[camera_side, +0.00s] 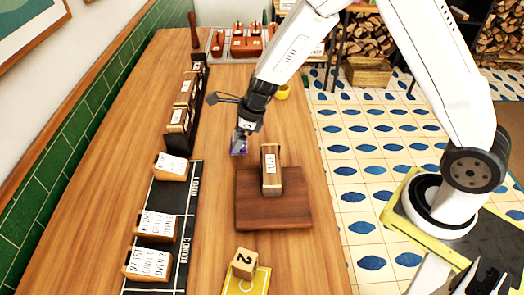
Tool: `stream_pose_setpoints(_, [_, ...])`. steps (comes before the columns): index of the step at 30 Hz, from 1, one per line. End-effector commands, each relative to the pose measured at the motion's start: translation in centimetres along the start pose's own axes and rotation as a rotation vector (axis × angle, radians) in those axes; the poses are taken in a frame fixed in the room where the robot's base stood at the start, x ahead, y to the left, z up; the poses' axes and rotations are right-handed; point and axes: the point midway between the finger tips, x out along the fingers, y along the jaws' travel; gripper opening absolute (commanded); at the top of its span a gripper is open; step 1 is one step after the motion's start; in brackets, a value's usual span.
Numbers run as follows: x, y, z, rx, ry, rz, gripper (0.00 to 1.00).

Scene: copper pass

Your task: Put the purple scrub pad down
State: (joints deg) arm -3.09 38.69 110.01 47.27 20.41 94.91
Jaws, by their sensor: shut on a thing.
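The purple scrub pad (238,148) is small in the side view, at the tips of my gripper (241,136). My gripper points down over the wooden table and is shut on the pad. The pad is just beyond the back left corner of the dark wooden board (256,213). I cannot tell whether the pad touches the table. Part of the pad is hidden by the gripper.
A wooden block with a label (271,170) stands on the board. A block marked 2 (244,264) sits on a yellow card (258,284) in front. A black mat (184,228) with labelled blocks lies to the left. A red-and-white rack (235,45) stands at the back.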

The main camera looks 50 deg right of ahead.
Motion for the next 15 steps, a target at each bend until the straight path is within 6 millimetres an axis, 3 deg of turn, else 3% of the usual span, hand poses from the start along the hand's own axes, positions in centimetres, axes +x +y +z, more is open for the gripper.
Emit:
stream_pose_setpoints(6, [1.9,0.1,-0.9,0.001,0.002,0.001,0.22])
stream_pose_setpoints(15, [2.2,0.0,-1.0,0.0,0.001,-0.001,0.22])
